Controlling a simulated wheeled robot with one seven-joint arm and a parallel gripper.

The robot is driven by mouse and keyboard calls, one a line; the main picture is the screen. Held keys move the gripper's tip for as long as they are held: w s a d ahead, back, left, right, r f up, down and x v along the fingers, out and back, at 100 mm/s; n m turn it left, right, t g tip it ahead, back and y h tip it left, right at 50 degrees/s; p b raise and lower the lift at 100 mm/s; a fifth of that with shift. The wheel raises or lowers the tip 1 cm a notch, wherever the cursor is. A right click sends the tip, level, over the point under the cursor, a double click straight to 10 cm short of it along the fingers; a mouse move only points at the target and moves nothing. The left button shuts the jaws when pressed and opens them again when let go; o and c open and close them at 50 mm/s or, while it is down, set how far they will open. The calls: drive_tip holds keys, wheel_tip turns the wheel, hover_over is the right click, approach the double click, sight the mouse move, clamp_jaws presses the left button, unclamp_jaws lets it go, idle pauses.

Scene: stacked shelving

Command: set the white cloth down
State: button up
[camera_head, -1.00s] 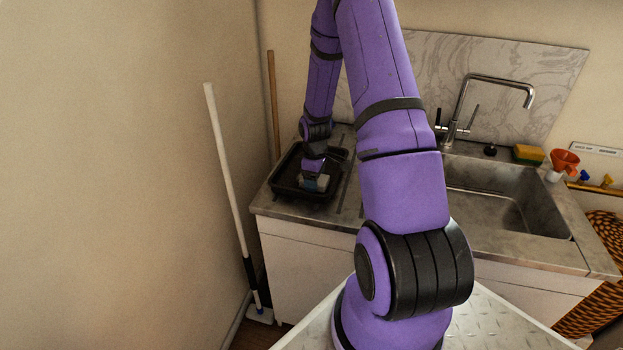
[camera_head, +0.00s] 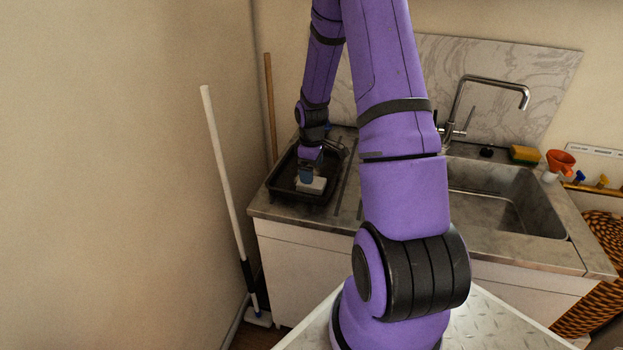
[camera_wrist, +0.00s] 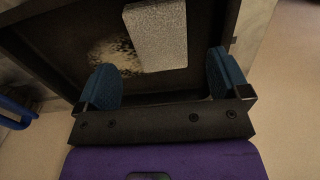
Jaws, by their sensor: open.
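The white cloth (camera_head: 313,186) is a small pale block-like shape lying in a black tray (camera_head: 284,198) on the left of the counter. In the wrist view the cloth (camera_wrist: 158,36) lies on the tray's dark floor, beyond the fingertips. My gripper (camera_head: 306,175) is above the tray, just beside the cloth. In the wrist view my gripper (camera_wrist: 172,80) shows two blue finger pads set wide apart with nothing between them. The cloth looks apart from both pads.
A steel sink (camera_head: 500,195) with a tall tap (camera_head: 490,82) is to the right. A yellow sponge (camera_head: 525,155) and an orange funnel (camera_head: 560,162) stand behind it. A white-handled mop (camera_head: 222,170) leans at the left. A pale worn patch (camera_wrist: 115,55) marks the tray floor.

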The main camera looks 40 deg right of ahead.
drive_tip(key=s+a+r+m+t, duration=0.1)
drive_tip(key=s+a+r, duration=0.1)
drive_tip(key=a+r, duration=0.5)
drive_tip(key=s+a+r+m+h, duration=0.1)
drive_tip(key=s+a+r, duration=0.15)
drive_tip(key=r, duration=0.85)
drive_tip(key=s+a+r+m+t, duration=0.1)
drive_tip(key=s+a+r, duration=0.1)
drive_tip(key=a+r, duration=0.5)
drive_tip(key=s+a+r+m+t, duration=0.1)
drive_tip(key=s+a+r, duration=0.1)
drive_tip(key=s, duration=0.3)
drive_tip(key=s+a+r+t, duration=0.1)
drive_tip(key=s+a+r, duration=0.2)
drive_tip(key=s+r, duration=0.2)
drive_tip(key=s+a+r+m+t+y, duration=0.1)
drive_tip(key=s+a+r, duration=0.2)
drive_tip(key=s, duration=0.3)
drive_tip(key=shift+a+r+m, duration=0.15)
drive_tip(key=shift+m, duration=0.15)
drive_tip(key=shift+s, duration=0.1)
